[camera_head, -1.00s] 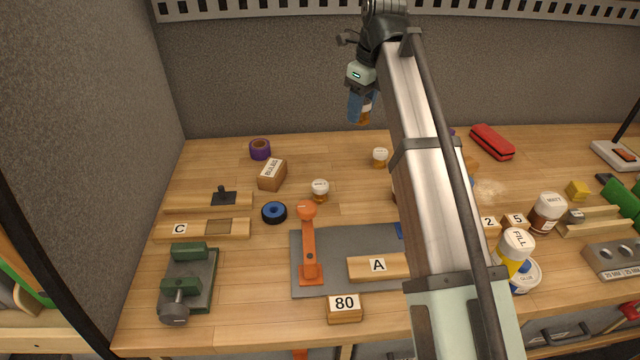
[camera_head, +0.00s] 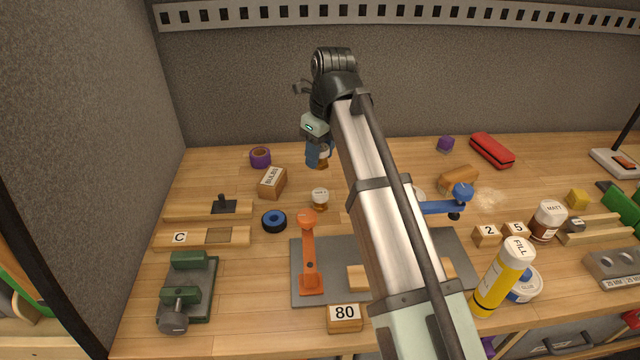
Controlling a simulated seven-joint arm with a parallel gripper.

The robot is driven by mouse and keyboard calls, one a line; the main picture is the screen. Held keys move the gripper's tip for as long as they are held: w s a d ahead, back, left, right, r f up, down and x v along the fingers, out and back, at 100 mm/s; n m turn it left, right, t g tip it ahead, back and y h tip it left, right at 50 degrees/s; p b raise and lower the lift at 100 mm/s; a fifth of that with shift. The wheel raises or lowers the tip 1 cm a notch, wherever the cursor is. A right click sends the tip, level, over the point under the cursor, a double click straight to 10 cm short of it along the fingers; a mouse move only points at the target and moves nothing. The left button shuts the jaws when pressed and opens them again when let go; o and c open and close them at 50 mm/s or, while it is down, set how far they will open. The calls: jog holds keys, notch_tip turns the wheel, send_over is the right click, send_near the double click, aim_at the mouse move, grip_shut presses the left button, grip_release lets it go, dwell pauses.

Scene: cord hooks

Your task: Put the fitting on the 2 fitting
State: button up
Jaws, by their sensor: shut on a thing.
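My gripper (camera_head: 319,156) has blue fingers and is shut on a small amber jar (camera_head: 323,159), partly covered by the fingers. It is over the back of the table, behind another small amber jar with a white lid (camera_head: 320,198). Whether the held jar touches the table I cannot tell. A wooden block marked 2 (camera_head: 487,234) stands on the right side of the table, beside a block marked 5 (camera_head: 515,231). No other thing marked as a fitting can be made out.
My arm hides the middle of the table. A purple roll (camera_head: 260,156), a BUILDS box (camera_head: 272,182) and a blue ring (camera_head: 274,220) lie left. A yellow FILL bottle (camera_head: 500,285) stands front right.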

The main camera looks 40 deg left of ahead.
aim_at(325, 149)
jog(key=shift+f, duration=4.05)
jog(key=shift+f, duration=0.1)
jog(key=o, duration=1.1)
jog(key=r, duration=0.4)
jog(key=d+r, duration=0.1)
jog(key=r, duration=0.3)
jog(key=d+r, duration=0.1)
jog(key=r, duration=0.3)
